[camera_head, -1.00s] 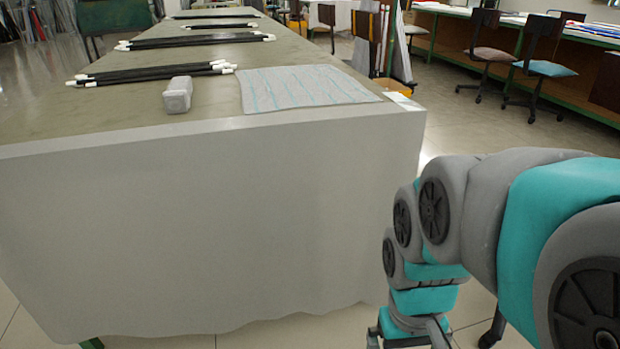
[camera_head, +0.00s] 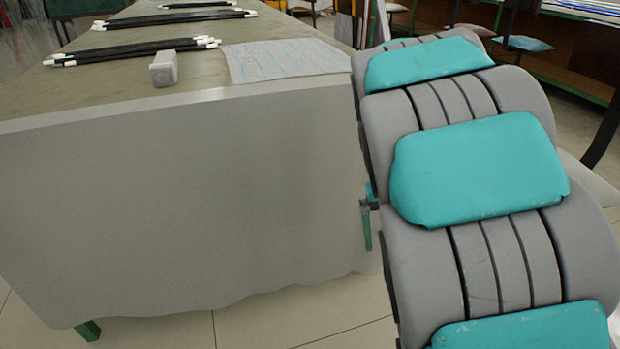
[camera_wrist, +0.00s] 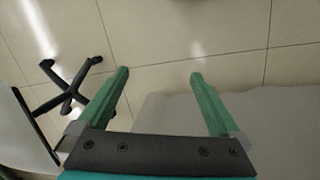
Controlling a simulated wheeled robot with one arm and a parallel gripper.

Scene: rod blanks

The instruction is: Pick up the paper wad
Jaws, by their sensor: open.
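I cannot make out a paper wad in either current view. My gripper (camera_wrist: 159,74) is open and empty in the wrist view, its two green fingers apart over the tiled floor. In the head view, my arm covers the right side, and only a small green part, apparently a finger, shows beside the table's right edge; the rest of the gripper is hidden.
The cloth-covered table (camera_head: 190,190) fills the left. On it are a grey block (camera_head: 164,69), a blue-marked sheet (camera_head: 283,61) and bundles of black rods (camera_head: 135,51) with white ends. A black chair base (camera_wrist: 68,92) stands on the floor in the wrist view.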

